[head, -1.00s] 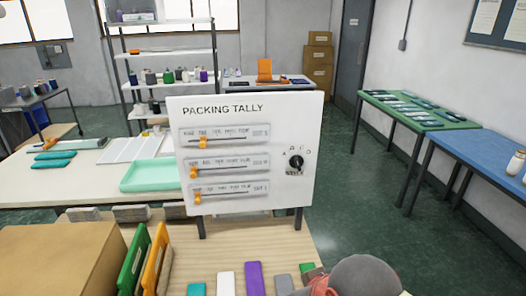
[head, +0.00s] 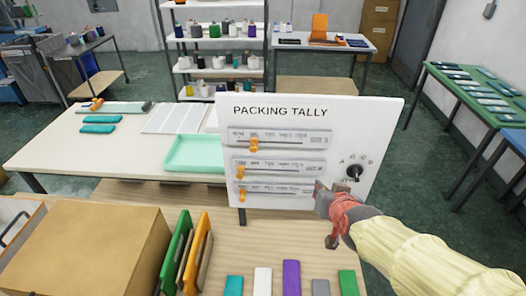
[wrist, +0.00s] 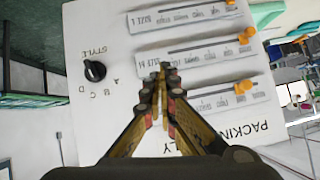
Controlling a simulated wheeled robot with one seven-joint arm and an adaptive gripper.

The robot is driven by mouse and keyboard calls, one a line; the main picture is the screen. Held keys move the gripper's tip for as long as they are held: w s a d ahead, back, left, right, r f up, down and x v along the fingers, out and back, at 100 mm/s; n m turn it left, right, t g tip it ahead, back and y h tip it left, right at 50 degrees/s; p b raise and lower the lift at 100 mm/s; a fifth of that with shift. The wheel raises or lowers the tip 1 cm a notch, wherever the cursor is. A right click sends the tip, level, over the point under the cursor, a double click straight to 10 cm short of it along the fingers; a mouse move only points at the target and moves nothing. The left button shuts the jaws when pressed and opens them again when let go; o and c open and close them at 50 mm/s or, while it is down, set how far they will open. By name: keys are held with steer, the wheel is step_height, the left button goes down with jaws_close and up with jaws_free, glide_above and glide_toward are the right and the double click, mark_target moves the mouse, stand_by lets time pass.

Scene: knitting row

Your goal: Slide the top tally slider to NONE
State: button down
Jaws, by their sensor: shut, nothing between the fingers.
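The white Packing Tally board (head: 365,115) stands upright on the bench. The top tally slider's orange knob (head: 254,144) sits left of its track's middle, near the second label from the left; the labels are too small to read surely. In the wrist view, turned upside down, this top knob (wrist: 243,87) is right of my fingers. The middle knob (head: 240,172) and bottom knob (head: 242,194) sit near their left ends. My gripper (head: 320,188) is shut and empty, right of the lower sliders in the head view. Its fingertips (wrist: 166,66) point at the board; contact cannot be told.
A black style dial (head: 355,172) is on the board's right side, near my gripper. A cardboard box (head: 85,245), green and orange upright holders, and several coloured blocks lie in front. A mint tray (head: 195,153) stands behind left. Space before the upper board looks clear.

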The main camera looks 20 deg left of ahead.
steer(key=w+a+r+t+p, duration=0.1)
steer(key=w+a+t+p, duration=0.15)
steer(key=a, duration=0.25)
steer(key=w+a+r+t+p, duration=0.1)
steer(key=w+a+p, duration=0.1)
steer(key=a+p, duration=0.3)
steer(key=n+t+p, duration=0.1)
steer(key=t+p, duration=0.2)
steer(key=p, duration=0.4)
glide_toward(264, 142)
steer(key=shift+t+y, duration=0.25)
steer(key=shift+y, duration=0.05)
steer(key=x, duration=0.1)
steer(key=b+x, duration=0.1)
steer(key=x, duration=0.1)
steer(key=f+b+x, duration=0.1)
steer(key=x, duration=0.1)
steer(key=shift+d, duration=0.25)
steer(key=shift+x, duration=0.75)
steer(key=shift+r, duration=0.15)
